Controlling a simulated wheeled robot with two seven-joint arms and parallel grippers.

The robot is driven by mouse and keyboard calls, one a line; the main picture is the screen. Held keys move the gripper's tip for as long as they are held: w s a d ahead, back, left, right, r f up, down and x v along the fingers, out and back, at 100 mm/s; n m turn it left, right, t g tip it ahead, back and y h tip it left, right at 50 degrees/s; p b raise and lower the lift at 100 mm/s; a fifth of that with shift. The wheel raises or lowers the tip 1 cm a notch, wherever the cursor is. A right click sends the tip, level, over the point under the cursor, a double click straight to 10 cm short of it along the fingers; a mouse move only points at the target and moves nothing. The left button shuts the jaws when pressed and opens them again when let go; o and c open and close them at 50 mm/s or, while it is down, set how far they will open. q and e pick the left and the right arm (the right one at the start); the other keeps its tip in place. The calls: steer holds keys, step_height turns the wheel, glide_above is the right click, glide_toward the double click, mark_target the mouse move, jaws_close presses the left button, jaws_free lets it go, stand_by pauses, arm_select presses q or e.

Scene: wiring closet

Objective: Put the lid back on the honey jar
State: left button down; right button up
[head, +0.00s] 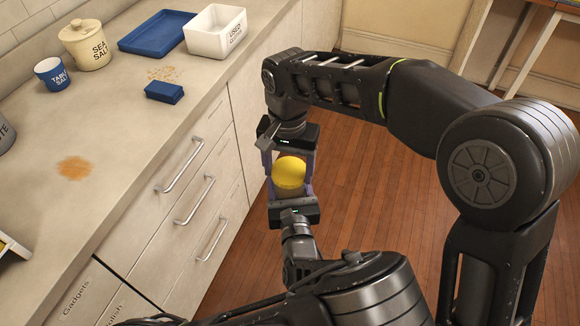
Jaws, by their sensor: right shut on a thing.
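A yellow, rounded thing (290,173) is held in the air to the right of the counter, over the floor. Its top is a bright yellow dome and its lower part is a darker gold. I cannot tell whether it is the honey jar, its lid, or both together. My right gripper (288,155), on the arm from the right, is shut on it from the far side, with purplish fingers beside it. My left gripper (291,195), on the arm from the bottom, faces it from the near side. Its fingers are partly hidden, and its grip is unclear.
The counter (130,130) at left bears a sea salt jar (86,45), a blue cup (52,74), a blue tray (158,33), a white bin (215,32) and a blue block (164,92). Crumbs and a brown stain (75,168) mark it. Drawers line its front.

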steer(key=m, duration=0.6)
steer(key=shift+w+a, duration=0.1)
steer(key=shift+a, duration=0.1)
steer(key=o, duration=1.3)
steer(key=shift+r, duration=2.3)
steer(key=shift+d, duration=0.1)
steer(key=shift+c, duration=0.2)
